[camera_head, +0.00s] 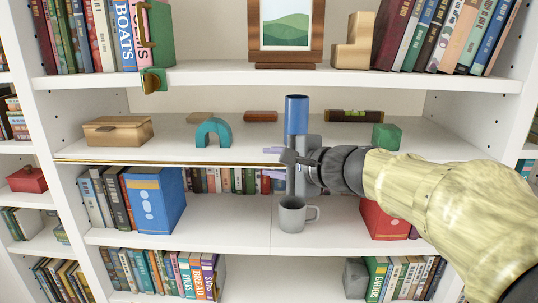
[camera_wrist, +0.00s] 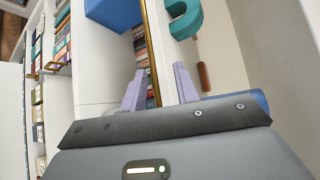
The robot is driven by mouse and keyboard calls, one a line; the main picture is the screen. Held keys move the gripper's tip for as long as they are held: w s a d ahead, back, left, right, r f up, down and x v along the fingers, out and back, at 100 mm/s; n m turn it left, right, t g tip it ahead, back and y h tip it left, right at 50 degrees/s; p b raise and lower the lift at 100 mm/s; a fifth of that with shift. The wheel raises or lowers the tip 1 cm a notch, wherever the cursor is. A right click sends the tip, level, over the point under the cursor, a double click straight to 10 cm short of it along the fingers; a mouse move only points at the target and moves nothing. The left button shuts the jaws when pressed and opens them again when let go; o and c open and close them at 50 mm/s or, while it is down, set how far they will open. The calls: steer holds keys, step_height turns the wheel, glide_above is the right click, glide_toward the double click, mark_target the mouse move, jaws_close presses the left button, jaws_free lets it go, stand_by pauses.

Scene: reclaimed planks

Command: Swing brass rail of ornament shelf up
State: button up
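The brass rail (camera_head: 165,162) is a thin bar along the front edge of the ornament shelf (camera_head: 200,148), level with the shelf board; its right part is hidden by my gripper. In the wrist view the rail (camera_wrist: 149,45) runs down the picture between the fingers, nearer the left one. My gripper (camera_head: 273,162) is in front of the shelf edge, its two lilac fingers apart, one above and one below the rail line. It also shows in the wrist view (camera_wrist: 160,88), open. I cannot tell whether a finger touches the rail.
Below stand a blue binder (camera_head: 155,200), grey mug (camera_head: 292,215) and red object (camera_head: 383,222).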

steer(key=shift+x, duration=0.85)
steer(key=shift+s, duration=0.1)
